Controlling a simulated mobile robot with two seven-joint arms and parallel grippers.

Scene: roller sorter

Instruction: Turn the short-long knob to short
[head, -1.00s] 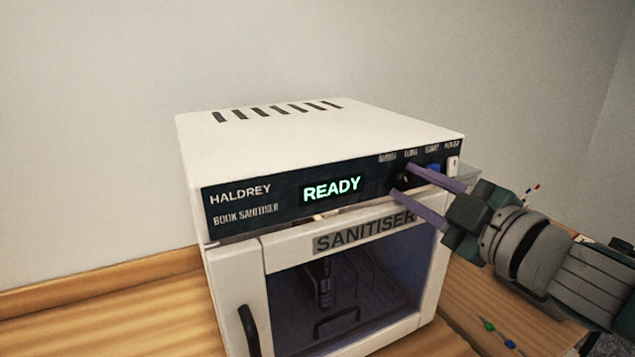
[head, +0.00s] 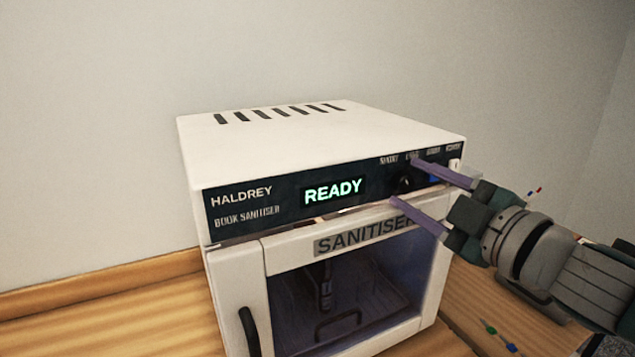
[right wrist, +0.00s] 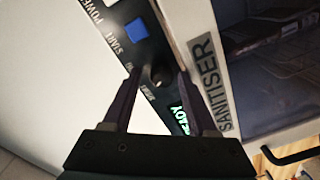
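The short-long knob (head: 404,181) is a small dark knob on the black control panel of a white book sanitiser (head: 300,145). It also shows in the right wrist view (right wrist: 160,73). The small labels above it are blurred, and I cannot tell which way its pointer faces. My right gripper (head: 403,179) is open, with one purple finger above the knob and one below. In the right wrist view, the fingers (right wrist: 158,76) lie on either side of the knob, with gaps visible. My left gripper is not in view.
A blue start button (head: 434,176) and a white power switch (head: 454,165) sit right of the knob. The green display (head: 333,190) reads READY. The glass door (head: 340,290) below is shut. Small coloured items lie on the wooden table (head: 110,315) at the right.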

